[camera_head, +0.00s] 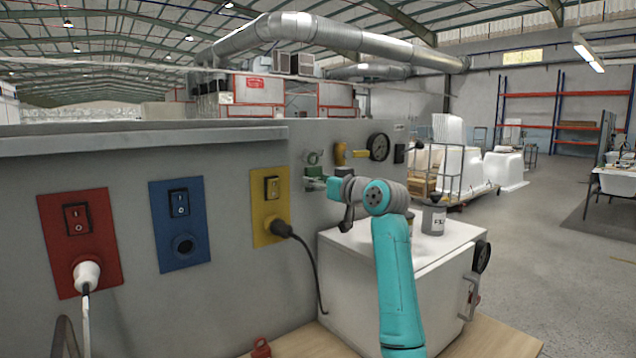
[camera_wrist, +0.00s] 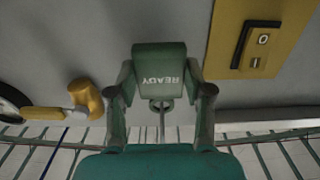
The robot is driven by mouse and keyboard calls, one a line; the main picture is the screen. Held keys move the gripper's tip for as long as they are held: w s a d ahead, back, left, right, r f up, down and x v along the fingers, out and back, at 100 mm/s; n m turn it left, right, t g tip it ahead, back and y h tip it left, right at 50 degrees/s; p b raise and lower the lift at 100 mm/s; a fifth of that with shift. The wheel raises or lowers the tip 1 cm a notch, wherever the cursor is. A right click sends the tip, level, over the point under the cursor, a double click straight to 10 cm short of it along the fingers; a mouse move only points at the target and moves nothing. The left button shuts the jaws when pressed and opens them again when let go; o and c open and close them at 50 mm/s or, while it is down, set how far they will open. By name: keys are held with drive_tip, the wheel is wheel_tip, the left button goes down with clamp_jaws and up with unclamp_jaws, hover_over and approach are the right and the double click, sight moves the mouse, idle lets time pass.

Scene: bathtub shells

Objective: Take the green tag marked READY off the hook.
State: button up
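The green READY tag (camera_wrist: 160,72) fills the middle of the wrist view, its lettering upside down. A small ring (camera_wrist: 161,104) and a thin rod show at its lettered end; I cannot tell whether the ring is still around the hook. My gripper (camera_wrist: 161,78) has one finger at each side edge of the tag, and both seem to touch it, so it looks shut on the tag. In the head view, my gripper (camera_head: 318,180) is at the grey panel, and the green tag (camera_head: 313,172) is small and partly hidden.
A yellow handle (camera_head: 340,154) and a round gauge (camera_head: 378,147) are on the panel, right of the tag. A yellow switch plate (camera_head: 271,205) with a black plug is to its left. A white cabinet (camera_head: 372,256) with a grey canister (camera_head: 434,219) stands below.

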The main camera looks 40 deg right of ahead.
drive_tip(key=shift+r, duration=1.15)
drive_tip(key=shift+s, duration=0.1)
drive_tip(key=shift+s+r, duration=0.1)
drive_tip(key=shift+s, duration=1.25)
drive_tip(key=shift+s+d+f, duration=0.1)
drive_tip(key=shift+s+f, duration=0.05)
drive_tip(key=shift+s, duration=1)
drive_tip(key=shift+s+d+f, duration=0.1)
drive_tip(key=shift+s, duration=1.05)
